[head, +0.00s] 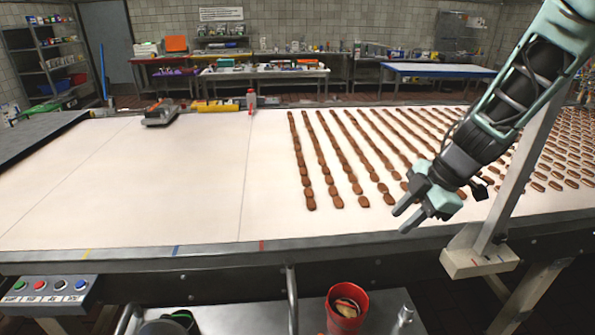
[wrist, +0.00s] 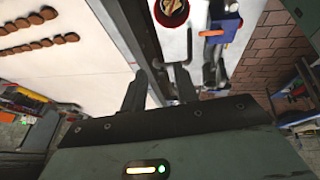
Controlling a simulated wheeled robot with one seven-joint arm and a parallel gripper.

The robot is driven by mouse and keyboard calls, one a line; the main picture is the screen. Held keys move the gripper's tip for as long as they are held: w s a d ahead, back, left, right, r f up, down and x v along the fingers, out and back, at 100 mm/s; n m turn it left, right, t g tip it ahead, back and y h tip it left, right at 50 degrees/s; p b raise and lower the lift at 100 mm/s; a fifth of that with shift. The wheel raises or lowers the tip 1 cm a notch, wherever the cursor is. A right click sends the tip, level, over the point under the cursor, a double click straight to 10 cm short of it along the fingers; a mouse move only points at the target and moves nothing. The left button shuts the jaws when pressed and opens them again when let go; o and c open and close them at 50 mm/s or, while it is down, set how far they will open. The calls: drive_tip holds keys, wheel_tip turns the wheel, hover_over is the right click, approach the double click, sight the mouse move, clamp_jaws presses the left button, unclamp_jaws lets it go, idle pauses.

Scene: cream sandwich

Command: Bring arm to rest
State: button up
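My gripper (head: 408,205) is over the front edge of the white conveyor table (head: 120,190), on the right side of the head view. Its two fingers are apart with nothing between them. In the wrist view, my gripper (wrist: 160,85) shows as two dark fingers with a gap between them, over the table's edge. No object is held. The arm reaches in from the upper right of the head view.
Rows of brown biscuits (head: 335,160) lie on the table, close to my gripper. A grey post (head: 520,180) stands beside the arm. A red bucket (head: 347,308) stands on a lower cart. A button panel (head: 48,288) is at the left. The table's left half is largely clear.

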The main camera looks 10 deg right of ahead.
drive_tip(key=w+a+m+t+h+b, duration=0.1)
drive_tip(key=a+m+t+h+b, duration=0.1)
drive_tip(key=a+m+t+b, duration=0.5)
drive_tip(key=s+a+f+m+g+b, duration=0.1)
drive_tip(key=s+a+f+g, duration=0.1)
drive_tip(key=s, duration=0.6)
drive_tip(key=s+a+f+m+g+h+b, duration=0.1)
drive_tip(key=s+a+f+g+b, duration=0.1)
drive_tip(key=s, duration=0.6)
drive_tip(key=s+a+f+m+g+b, duration=0.1)
drive_tip(key=s+f+g+b, duration=0.1)
drive_tip(key=s+g, duration=0.3)
drive_tip(key=s+f, duration=0.1)
drive_tip(key=s, duration=0.2)
drive_tip(key=shift+s+a+f+m+h, duration=0.3)
drive_tip(key=shift+s+a+h, duration=0.05)
drive_tip(key=shift+a+h, duration=0.05)
